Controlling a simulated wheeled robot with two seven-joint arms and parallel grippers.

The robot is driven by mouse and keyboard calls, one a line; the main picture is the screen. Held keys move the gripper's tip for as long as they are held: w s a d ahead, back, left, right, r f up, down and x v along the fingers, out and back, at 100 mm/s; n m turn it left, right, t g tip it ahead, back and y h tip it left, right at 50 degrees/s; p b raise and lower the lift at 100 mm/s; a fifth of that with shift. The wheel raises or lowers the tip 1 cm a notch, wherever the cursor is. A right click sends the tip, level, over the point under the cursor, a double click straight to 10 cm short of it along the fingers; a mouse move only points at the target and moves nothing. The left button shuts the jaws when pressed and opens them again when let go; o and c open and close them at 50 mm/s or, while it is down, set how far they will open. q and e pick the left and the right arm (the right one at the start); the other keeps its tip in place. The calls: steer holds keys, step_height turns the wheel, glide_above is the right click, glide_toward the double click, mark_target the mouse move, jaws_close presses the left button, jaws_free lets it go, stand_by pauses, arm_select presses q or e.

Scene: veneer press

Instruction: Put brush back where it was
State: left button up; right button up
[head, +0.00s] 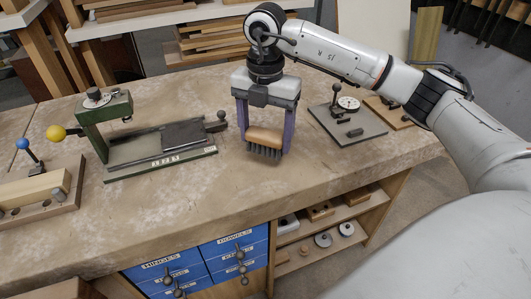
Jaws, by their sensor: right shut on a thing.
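The brush (265,142) has a tan wooden back and dark bristles pointing down. My right gripper (264,128) comes down over it from above, its two purple fingers shut on the two ends of the brush. The bristles are close to the worn workbench top (310,170); I cannot tell whether they touch it. My left gripper is not in view.
A green press (105,115) with a yellow knob and a long bed (165,155) stands left of the brush. A grey plate with a dial gauge (347,122) lies to the right. A wooden jig with a blue-knobbed lever (38,190) is far left. Blue drawers (165,268) sit below.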

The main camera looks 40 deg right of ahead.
mark_target(265, 151)
steer(key=shift+f, duration=2.45)
steer(key=shift+f, duration=0.1)
steer(key=o, duration=0.9)
steer(key=shift+o, duration=0.2)
step_height(265, 151, up, 12)
steer(key=shift+r, duration=0.15)
